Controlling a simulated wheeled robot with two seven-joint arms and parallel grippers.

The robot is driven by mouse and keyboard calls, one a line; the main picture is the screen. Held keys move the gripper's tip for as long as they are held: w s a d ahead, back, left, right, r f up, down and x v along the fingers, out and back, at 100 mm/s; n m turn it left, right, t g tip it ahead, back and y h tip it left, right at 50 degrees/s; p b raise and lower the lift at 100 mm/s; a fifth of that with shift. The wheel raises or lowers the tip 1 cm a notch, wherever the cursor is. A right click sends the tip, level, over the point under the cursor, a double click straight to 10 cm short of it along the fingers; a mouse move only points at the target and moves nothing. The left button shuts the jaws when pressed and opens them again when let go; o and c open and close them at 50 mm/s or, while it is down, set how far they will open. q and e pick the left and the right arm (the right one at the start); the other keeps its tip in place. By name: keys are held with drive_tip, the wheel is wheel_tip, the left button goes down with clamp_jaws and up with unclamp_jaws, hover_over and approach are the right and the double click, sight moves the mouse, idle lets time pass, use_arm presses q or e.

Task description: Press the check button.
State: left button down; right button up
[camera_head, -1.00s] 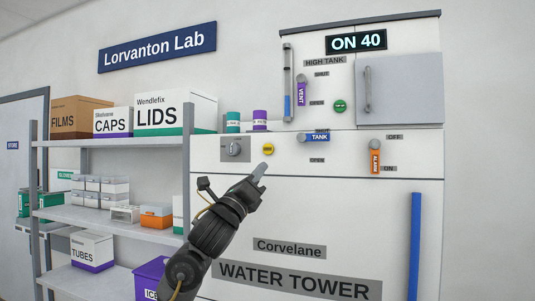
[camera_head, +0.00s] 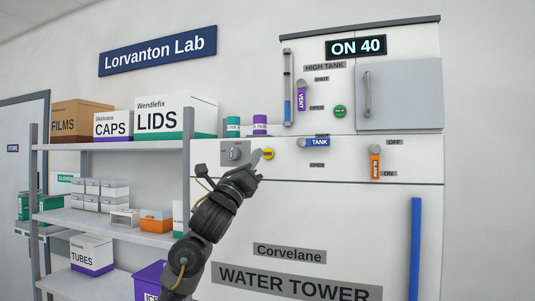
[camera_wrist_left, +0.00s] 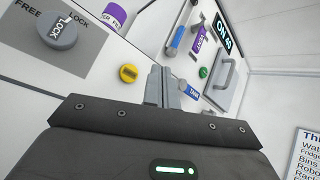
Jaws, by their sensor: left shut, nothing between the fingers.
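A round yellow button (camera_head: 268,154) sits on the white front panel, right of a grey knob. It also shows in the left wrist view (camera_wrist_left: 128,73), left of my fingertips. A round green button (camera_head: 340,111) sits higher, under the HIGH TANK label. I cannot read the lettering on either, so I cannot tell which is the check button. My left gripper (camera_head: 256,156) is shut and empty, its tips just left of the yellow button in the head view. In the wrist view my fingers (camera_wrist_left: 162,72) appear apart from it. My right gripper is not in view.
The grey lock knob (camera_head: 235,153) is close left of my fingers. The blue TANK handle (camera_head: 318,142), orange ALARM lever (camera_head: 375,164) and purple VENT lever (camera_head: 301,97) are to the right. A shelf (camera_head: 110,143) with boxes stands at the left.

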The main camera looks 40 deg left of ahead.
sight(270, 149)
use_arm(q)
drive_tip(key=shift+w+a+p, duration=0.15)
drive_tip(key=shift+w+a, duration=0.15)
drive_tip(key=shift+w, duration=0.6)
drive_tip(key=shift+w+a+p, duration=0.15)
drive_tip(key=shift+w+a, duration=0.15)
drive_tip(key=shift+w, duration=0.55)
drive_tip(key=shift+w+a+p, duration=0.15)
drive_tip(key=shift+w+a, duration=0.15)
drive_tip(key=shift+w, duration=0.6)
drive_tip(key=shift+w+a, duration=0.1)
drive_tip(key=shift+w, duration=0.25)
drive_tip(key=shift+w+a, duration=0.15)
drive_tip(key=shift+w, duration=0.2)
idle(0.6)
drive_tip(key=shift+s, duration=0.1)
idle(0.4)
drive_tip(key=shift+s+d+b, duration=0.25)
drive_tip(key=shift+s+b, duration=0.1)
drive_tip(key=shift+s, duration=0.3)
